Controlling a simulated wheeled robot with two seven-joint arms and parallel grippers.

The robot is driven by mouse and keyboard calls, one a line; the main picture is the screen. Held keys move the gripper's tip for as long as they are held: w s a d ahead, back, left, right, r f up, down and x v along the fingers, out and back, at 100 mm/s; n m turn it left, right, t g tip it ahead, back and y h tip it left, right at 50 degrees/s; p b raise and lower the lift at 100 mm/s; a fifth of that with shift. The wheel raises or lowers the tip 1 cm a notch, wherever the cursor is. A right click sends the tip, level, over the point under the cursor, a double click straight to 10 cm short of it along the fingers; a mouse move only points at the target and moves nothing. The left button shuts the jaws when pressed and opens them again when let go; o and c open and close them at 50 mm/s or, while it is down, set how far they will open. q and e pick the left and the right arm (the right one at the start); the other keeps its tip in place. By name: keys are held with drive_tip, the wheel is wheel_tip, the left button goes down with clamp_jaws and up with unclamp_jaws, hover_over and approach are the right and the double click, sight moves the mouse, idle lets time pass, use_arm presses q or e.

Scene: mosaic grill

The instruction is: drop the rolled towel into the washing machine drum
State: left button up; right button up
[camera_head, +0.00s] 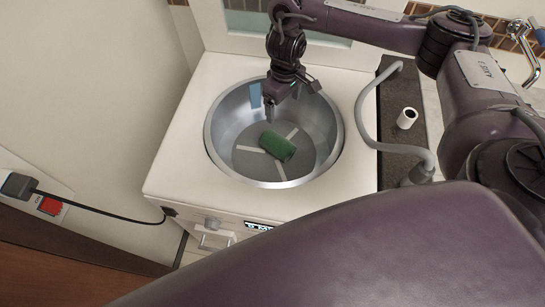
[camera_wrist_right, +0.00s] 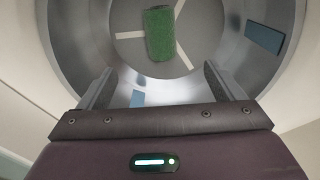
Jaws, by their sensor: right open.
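The green rolled towel (camera_head: 277,145) lies on the floor of the washing machine drum (camera_head: 322,150), a round grey metal bowl in the white machine top. In the right wrist view the towel (camera_wrist_right: 159,34) shows on the drum floor (camera_wrist_right: 205,32), beyond the fingers and apart from them. My right gripper (camera_head: 270,108) reaches over the far part of the drum, pointing down. In the right wrist view the right gripper (camera_wrist_right: 160,85) has its two fingers wide apart with nothing between them. My left gripper is not in view.
A grey hose (camera_head: 366,110) and a white roll (camera_head: 407,118) are on the dark strip right of the machine (camera_head: 172,178). A black cable (camera_head: 95,208) runs along the left wall beside a red switch (camera_head: 50,206). My right arm covers the lower right.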

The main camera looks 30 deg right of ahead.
wheel_tip(320, 180, up, 8)
drive_tip(key=p, duration=0.2)
drive_tip(key=shift+f, duration=0.2)
idle(0.4)
